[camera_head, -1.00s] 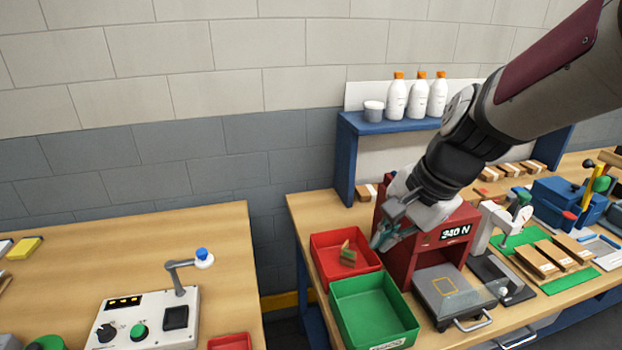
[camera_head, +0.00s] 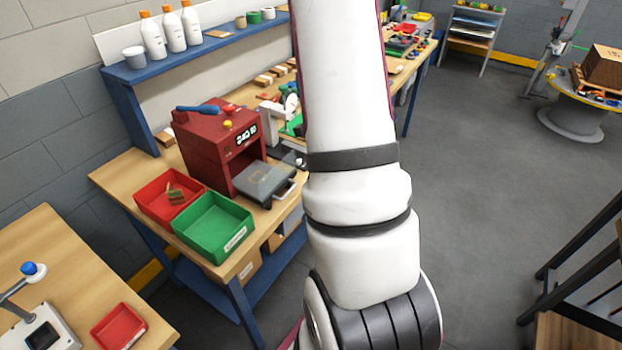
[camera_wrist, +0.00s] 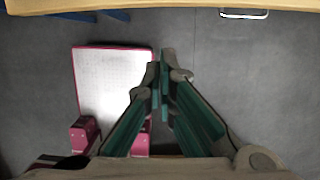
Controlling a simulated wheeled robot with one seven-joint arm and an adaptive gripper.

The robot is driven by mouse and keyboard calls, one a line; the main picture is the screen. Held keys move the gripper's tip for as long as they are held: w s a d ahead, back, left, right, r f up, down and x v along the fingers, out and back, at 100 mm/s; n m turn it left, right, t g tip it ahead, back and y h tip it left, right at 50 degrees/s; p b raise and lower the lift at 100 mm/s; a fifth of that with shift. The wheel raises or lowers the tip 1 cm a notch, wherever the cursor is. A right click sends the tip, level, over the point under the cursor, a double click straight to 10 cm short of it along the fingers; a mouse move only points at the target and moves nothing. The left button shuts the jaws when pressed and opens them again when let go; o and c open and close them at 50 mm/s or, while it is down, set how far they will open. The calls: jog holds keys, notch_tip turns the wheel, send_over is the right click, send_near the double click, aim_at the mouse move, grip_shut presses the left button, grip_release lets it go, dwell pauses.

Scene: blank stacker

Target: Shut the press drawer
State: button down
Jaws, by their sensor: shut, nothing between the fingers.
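My arm hides the gripper in the head view. A metal handle (camera_wrist: 244,14) shows by the wooden edge at the top of the wrist view; I cannot tell if it is the drawer's.
A red bin (camera_head: 150,200) with small pieces and a green bin (camera_head: 213,228) sit left of the drawer. A blue shelf (camera_head: 200,46) with white bottles stands behind. The wooden bench edge (camera_wrist: 160,5) crosses the top of the wrist view. Open floor (camera_head: 480,210) lies to the right.

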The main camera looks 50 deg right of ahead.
aim_at(265, 172)
jog(key=w+f, duration=0.5)
jog(key=f, duration=0.3)
jog(key=shift+w+a+f+p, duration=0.2)
jog(key=shift+w+f+p, duration=0.05)
jog(key=shift+w+p, duration=0.15)
jog(key=w+b, duration=0.2)
jog(key=w, duration=0.2)
jog(key=w+b, duration=0.2)
jog(key=w, duration=0.2)
jog(key=w+a+b, duration=0.1)
jog(key=w+b, duration=0.1)
jog(key=w, duration=0.2)
jog(key=shift+w+f, duration=0.1)
jog(key=shift+a, duration=0.1)
